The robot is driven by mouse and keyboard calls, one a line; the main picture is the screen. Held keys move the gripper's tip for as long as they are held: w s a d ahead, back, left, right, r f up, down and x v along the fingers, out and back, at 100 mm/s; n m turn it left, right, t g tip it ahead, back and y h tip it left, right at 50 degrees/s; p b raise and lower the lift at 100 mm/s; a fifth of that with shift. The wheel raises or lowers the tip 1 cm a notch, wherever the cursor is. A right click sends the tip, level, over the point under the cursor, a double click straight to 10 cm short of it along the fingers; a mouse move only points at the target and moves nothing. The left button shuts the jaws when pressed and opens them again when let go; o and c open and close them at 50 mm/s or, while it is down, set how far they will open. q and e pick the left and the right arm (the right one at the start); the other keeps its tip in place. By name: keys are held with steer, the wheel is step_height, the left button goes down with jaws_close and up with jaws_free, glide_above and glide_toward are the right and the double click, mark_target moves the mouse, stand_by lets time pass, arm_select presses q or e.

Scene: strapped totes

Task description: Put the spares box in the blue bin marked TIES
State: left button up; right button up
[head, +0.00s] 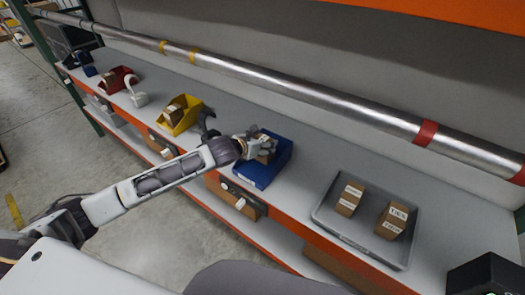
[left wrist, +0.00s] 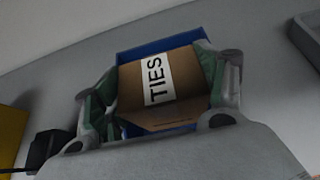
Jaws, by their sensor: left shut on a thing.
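My left gripper (head: 257,147) is shut on a brown cardboard box (head: 265,158) at the blue bin (head: 258,177) on the shelf. In the left wrist view the fingers of the gripper (left wrist: 160,92) sit on both sides of the box (left wrist: 188,78), whose white label reads TIES. The blue bin (left wrist: 160,40) shows behind the box. The gripper hides part of the bin, and I cannot tell whether the box touches its floor. A label on the bin's front is too small to read. My right gripper is not in view.
A grey tray (head: 330,229) to the right holds two brown boxes (head: 349,199) (head: 391,220); one label seems to read TIES. A yellow bin (head: 180,116) and a red bin (head: 118,80) stand left. A metal pipe (head: 290,80) runs along the back.

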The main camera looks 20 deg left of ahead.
arm_select(q)
steer(key=shift+f, duration=0.3)
steer(key=shift+f, duration=0.1)
steer(key=shift+f, duration=1.8)
steer(key=shift+f, duration=0.1)
steer(key=o, duration=1.1)
steer(key=shift+b+v, duration=0.4)
steer(key=shift+v, duration=5.6)
